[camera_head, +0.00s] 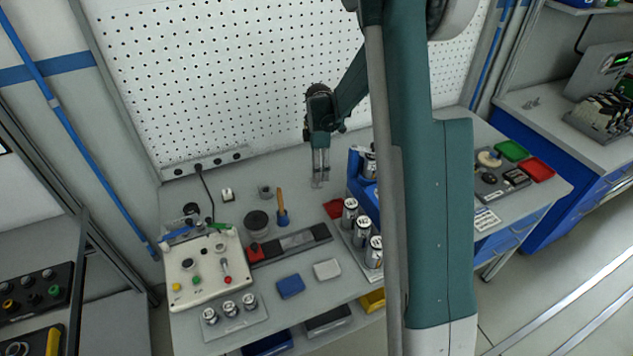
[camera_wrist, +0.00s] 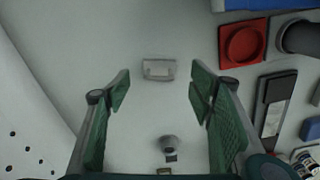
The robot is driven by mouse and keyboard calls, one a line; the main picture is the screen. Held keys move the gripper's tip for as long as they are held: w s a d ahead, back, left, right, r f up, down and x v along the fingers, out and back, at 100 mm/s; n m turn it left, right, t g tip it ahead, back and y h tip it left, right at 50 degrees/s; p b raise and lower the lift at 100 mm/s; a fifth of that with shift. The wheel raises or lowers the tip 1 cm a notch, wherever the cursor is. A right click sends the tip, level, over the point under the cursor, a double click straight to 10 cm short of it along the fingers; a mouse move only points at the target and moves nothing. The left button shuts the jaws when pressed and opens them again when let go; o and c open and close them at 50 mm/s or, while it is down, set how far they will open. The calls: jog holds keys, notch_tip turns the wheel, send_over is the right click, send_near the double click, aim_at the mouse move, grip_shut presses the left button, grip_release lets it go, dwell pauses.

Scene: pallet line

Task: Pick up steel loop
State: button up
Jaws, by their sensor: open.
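A small pale grey, bracket-like piece (camera_wrist: 158,69), which looks like the steel loop, lies on the bench top in the wrist view. It sits between and slightly beyond the tips of my gripper (camera_wrist: 161,82). The gripper's green-padded fingers are spread apart with nothing between them. In the head view my gripper (camera_head: 318,184) points down over the back of the bench, in front of the pegboard. I cannot make out the loop clearly there at the fingertips.
A red square holder (camera_wrist: 225,46) lies right of the loop in the wrist view. A small grey cylinder (camera_wrist: 169,142) stands nearer the wrist. The pegboard (camera_head: 240,80) rises behind the bench. Metal cans (camera_head: 350,212) and a blue bin (camera_head: 354,170) stand right of my gripper.

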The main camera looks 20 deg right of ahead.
jog(key=shift+f, duration=0.1)
jog(key=shift+f, duration=2.5)
jog(key=c, duration=1)
